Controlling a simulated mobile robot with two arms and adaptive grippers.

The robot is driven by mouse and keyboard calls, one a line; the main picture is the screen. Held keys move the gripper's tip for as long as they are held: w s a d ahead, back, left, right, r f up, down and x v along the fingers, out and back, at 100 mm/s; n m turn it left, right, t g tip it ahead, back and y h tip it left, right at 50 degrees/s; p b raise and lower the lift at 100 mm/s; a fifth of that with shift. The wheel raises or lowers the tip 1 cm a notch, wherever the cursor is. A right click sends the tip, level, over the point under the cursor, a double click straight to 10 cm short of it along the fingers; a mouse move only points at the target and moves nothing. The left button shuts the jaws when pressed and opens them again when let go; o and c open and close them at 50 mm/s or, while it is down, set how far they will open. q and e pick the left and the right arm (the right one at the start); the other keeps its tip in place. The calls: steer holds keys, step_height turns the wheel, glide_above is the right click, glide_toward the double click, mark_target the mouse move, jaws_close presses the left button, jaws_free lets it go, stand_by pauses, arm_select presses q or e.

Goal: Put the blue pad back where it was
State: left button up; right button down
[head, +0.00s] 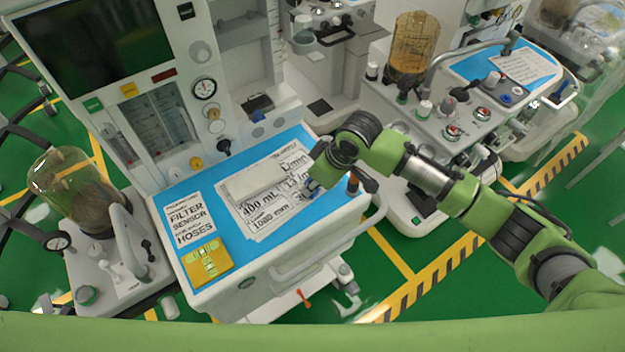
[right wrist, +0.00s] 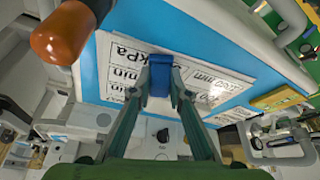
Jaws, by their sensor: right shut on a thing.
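My right gripper (head: 313,182) reaches in from the right over the blue cart top (head: 180,218), at the right side of the white printed sheets. In the right wrist view, the fingers of my right gripper (right wrist: 161,80) are shut on the small blue pad (right wrist: 161,68). The pad is upright between the fingertips, against the printed sheets (right wrist: 120,72); I cannot tell whether it touches them. My left gripper is not in view.
A white block (head: 253,181) lies on the printed sheets. An orange-tipped handle (right wrist: 62,35) is close to the gripper. A second cart (head: 440,125) stands right.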

steer(key=shift+f, duration=0.2)
steer(key=c, duration=1.9)
jaws_free()
steer(key=shift+d+r, duration=0.1)
steer(key=shift+r, duration=0.45)
steer(key=b+v, duration=0.1)
steer(key=v, duration=1)
steer(key=shift+s+b, duration=0.2)
steer(key=shift+b, duration=0.15)
steer(key=shift+d, duration=0.1)
